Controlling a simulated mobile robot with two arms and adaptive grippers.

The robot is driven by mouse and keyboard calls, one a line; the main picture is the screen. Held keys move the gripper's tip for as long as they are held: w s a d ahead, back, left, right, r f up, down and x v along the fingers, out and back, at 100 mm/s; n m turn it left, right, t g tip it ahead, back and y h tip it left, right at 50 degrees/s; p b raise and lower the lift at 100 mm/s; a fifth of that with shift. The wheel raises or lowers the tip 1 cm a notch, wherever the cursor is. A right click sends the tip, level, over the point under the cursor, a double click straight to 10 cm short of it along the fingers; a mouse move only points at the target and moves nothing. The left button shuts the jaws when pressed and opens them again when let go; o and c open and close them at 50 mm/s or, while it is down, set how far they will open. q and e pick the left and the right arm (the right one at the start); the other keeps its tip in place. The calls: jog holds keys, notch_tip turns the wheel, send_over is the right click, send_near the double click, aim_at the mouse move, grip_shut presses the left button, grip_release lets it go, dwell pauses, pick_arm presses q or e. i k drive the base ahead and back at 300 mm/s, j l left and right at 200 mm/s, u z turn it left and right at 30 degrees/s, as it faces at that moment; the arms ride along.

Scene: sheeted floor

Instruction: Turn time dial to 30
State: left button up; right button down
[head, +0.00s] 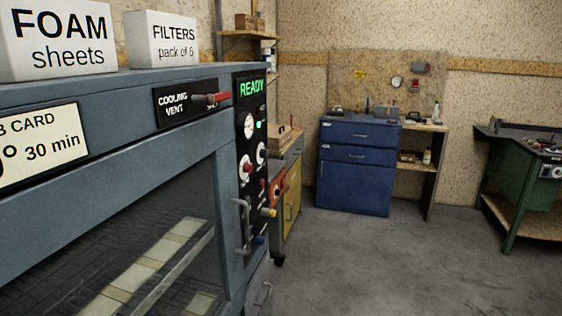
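The blue-grey oven (150,160) fills the left side of the head view. Its black control panel (243,135) is at the right end, seen at a steep angle, under a green READY display (251,88). A round white gauge (249,126) sits below the display. Below it are a white-scaled dial (261,153) and another with a red knob (246,168). Their markings are too small to read, so I cannot tell which is the time dial or its setting. A card (40,145) on the oven front reads 30 min. Neither gripper is in view.
A red-handled cooling vent lever (210,99) and a vertical door handle (242,225) stick out from the oven. Boxes (161,40) stand on top. A blue cabinet (355,165) and green workbench (525,175) stand farther back. The grey floor (400,270) is clear at right.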

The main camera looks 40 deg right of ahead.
aim_at(263, 153)
jog(key=z, duration=1.2)
jog(key=i+l+u, duration=0.1)
jog(key=u, duration=0.25)
jog(key=i+l+u, duration=0.1)
jog(key=u, duration=0.3)
jog(key=i+l+u, duration=0.1)
jog(key=l+u, duration=0.25)
jog(key=i+l+u, duration=0.2)
jog(key=l, duration=0.6)
jog(key=i+l+u, duration=0.1)
jog(key=l+u, duration=0.15)
jog(key=l, duration=0.55)
jog(key=l+u, duration=0.2)
jog(key=l, duration=0.6)
